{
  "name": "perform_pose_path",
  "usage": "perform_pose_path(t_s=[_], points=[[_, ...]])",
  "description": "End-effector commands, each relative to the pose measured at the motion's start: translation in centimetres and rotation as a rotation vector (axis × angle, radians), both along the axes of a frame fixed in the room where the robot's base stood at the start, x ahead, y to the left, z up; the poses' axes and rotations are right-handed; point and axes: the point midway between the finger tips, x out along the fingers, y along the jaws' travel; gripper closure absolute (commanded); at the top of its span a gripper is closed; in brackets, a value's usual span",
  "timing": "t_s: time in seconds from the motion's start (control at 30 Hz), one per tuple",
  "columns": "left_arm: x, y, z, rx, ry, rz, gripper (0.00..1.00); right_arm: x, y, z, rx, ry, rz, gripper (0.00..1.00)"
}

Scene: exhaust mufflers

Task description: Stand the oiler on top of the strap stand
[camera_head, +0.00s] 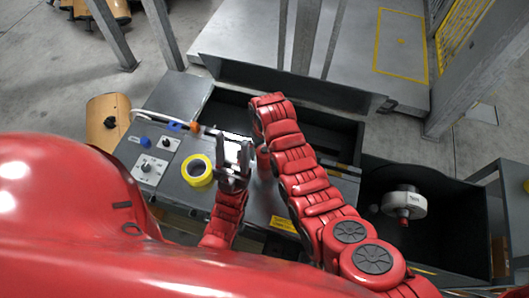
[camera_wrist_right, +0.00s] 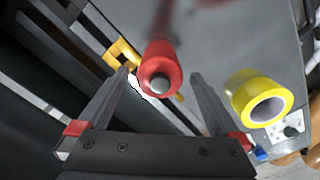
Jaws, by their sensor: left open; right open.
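In the right wrist view a red cylindrical thing (camera_wrist_right: 160,66) with a grey round tip, probably the oiler, stands between the spread fingers of my right gripper (camera_wrist_right: 160,79). I see no finger closed on it; its far end is blurred. In the head view my right gripper is largely hidden by its own red arm, and a small reddish part (camera_head: 263,160) shows beside that arm. My left gripper (camera_head: 233,157) is open and empty above the grey bench, close to the right arm. I cannot make out for sure which thing is the strap stand.
A yellow tape roll (camera_head: 197,170) lies on the grey bench left of my left gripper; it also shows in the wrist view (camera_wrist_right: 262,98). A control panel (camera_head: 150,168) is further left. A white round part (camera_head: 404,202) is in the dark bin (camera_head: 450,215) at right.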

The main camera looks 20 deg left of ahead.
Motion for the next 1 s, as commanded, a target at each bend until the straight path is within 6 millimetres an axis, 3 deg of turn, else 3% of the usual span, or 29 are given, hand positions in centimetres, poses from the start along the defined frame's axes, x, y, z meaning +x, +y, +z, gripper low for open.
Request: perform_pose_path(t_s=[0.3, 0.37, 0.43, 0.87, 1.0], points=[[0.0, 0.0, -2.1, 0.000, 0.000, 0.000, 0.50, 0.2, 0.1, 6.0, 0.006, -0.007, -0.001, 0.00], [0.0, 0.0, -0.2, 0.000, 0.001, 0.000, 0.50, 0.1, -0.1, 7.9, 0.001, -0.001, -0.003, 0.00], [0.0, 0.0, 0.4, 0.000, -0.001, 0.000, 0.50, 0.1, -0.1, 8.6, 0.001, -0.001, -0.003, 0.00], [0.0, 0.0, 0.8, 0.000, 0.000, 0.000, 0.50, 0.2, 0.0, 8.9, 0.005, -0.006, -0.004, 0.00], [0.0, 0.0, 0.7, 0.000, 0.000, 0.000, 0.50, 2.8, -0.2, 7.3, 0.073, -0.102, -0.043, 0.00]])
